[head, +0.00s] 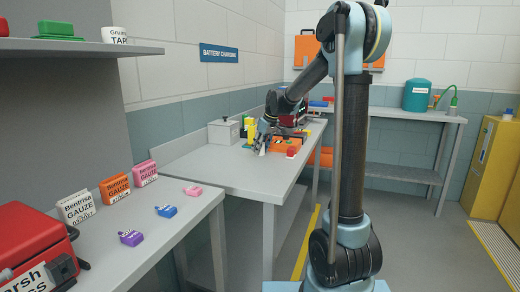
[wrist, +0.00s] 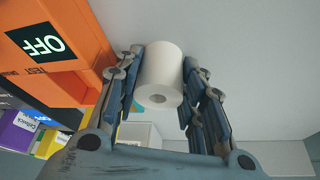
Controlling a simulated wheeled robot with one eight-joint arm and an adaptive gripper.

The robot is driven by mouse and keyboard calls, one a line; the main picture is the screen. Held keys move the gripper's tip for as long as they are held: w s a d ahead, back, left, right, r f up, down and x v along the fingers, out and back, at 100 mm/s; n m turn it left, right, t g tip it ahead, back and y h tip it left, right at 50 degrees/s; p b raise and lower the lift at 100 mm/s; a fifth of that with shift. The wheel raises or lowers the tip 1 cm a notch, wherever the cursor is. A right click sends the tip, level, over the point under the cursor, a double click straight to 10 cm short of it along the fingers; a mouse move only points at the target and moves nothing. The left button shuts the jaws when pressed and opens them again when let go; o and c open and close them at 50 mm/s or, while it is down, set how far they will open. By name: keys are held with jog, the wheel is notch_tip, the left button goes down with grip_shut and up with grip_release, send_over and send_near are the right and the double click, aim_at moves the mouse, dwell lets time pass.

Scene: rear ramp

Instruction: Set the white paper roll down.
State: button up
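The white paper roll (wrist: 160,72) sits between the two fingers of my gripper (wrist: 163,57) in the wrist view, with its round end and dark core hole facing the camera. The fingers press on it from both sides. In the head view my gripper (head: 263,143) is low over the grey workbench (head: 225,175), and only a small white part of the roll (head: 262,151) shows below the fingers. I cannot tell whether the roll touches the bench top.
An orange case marked OFF (wrist: 62,35) is close on the left in the wrist view. In the head view, a red block (head: 292,152) lies beside it and a grey box (head: 223,132) stands at the back left. The bench's near part is clear.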

jog(key=shift+o, duration=1.1)
jog(key=shift+r, duration=0.1)
jog(key=v, duration=1.2)
jog(key=s+d+f+m+h, duration=0.1)
jog(key=s+d+f, duration=0.25)
jog(key=s, duration=0.35)
jog(key=s+d+f+m, duration=0.2)
jog(key=s+d, duration=0.2)
jog(key=s, duration=0.3)
jog(key=s+d+f+m+h, duration=0.1)
jog(key=s+d+f, duration=0.1)
jog(key=s+d, duration=0.35)
jog(key=s+d+f+m, duration=0.2)
jog(key=s+f, duration=0.6)
jog(key=s, duration=0.2)
jog(key=s+d+f+m+h, duration=0.1)
jog(key=s+d+f+m, duration=0.2)
jog(key=s+f, duration=0.5)
jog(key=shift+s+f+g, duration=0.25)
jog(key=shift+s+g, duration=0.15)
jog(key=shift+s, duration=0.55)
jog(key=shift+d, duration=0.1)
